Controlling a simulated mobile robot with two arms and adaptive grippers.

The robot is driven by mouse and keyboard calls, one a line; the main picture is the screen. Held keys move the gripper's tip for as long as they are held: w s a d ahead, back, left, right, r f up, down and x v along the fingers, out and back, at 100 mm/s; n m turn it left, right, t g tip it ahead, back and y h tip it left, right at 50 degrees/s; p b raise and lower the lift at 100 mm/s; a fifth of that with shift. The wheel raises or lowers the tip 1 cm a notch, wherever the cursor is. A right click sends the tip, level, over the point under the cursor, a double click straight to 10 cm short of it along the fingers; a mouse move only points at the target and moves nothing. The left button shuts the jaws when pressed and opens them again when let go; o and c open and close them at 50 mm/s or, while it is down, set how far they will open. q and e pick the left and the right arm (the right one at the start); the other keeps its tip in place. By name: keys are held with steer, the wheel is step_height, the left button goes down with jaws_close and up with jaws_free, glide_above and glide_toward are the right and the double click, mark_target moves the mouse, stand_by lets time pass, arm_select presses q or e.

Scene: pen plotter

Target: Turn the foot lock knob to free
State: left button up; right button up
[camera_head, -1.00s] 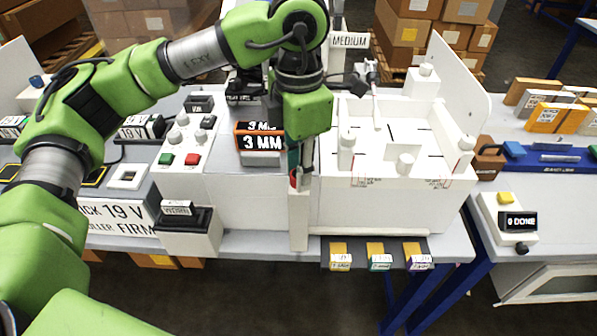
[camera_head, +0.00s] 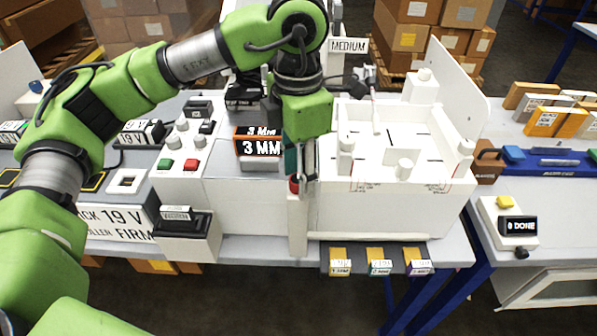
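The white pen plotter (camera_head: 250,204) stands on the bench. A narrow white post (camera_head: 297,225) stands at its front, with a small red part (camera_head: 294,186) at its top that may be the foot lock knob. My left gripper (camera_head: 301,178) points down at the top of this post, right by the red part. Its fingers are small and partly merge with the white behind, so I cannot tell whether they touch or grip the red part. Which way the knob is turned cannot be read. My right gripper is not in view.
A "3 MM" display (camera_head: 258,146) is left of my gripper. A panel with red and green buttons (camera_head: 179,164) is farther left. The white plotter bed with short posts (camera_head: 404,168) is close on the right.

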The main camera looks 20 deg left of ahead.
arm_select(q)
step_height(320, 180, up, 12)
steer(key=shift+f, duration=0.15)
steer(key=shift+d+f, duration=0.1)
stand_by(0.6)
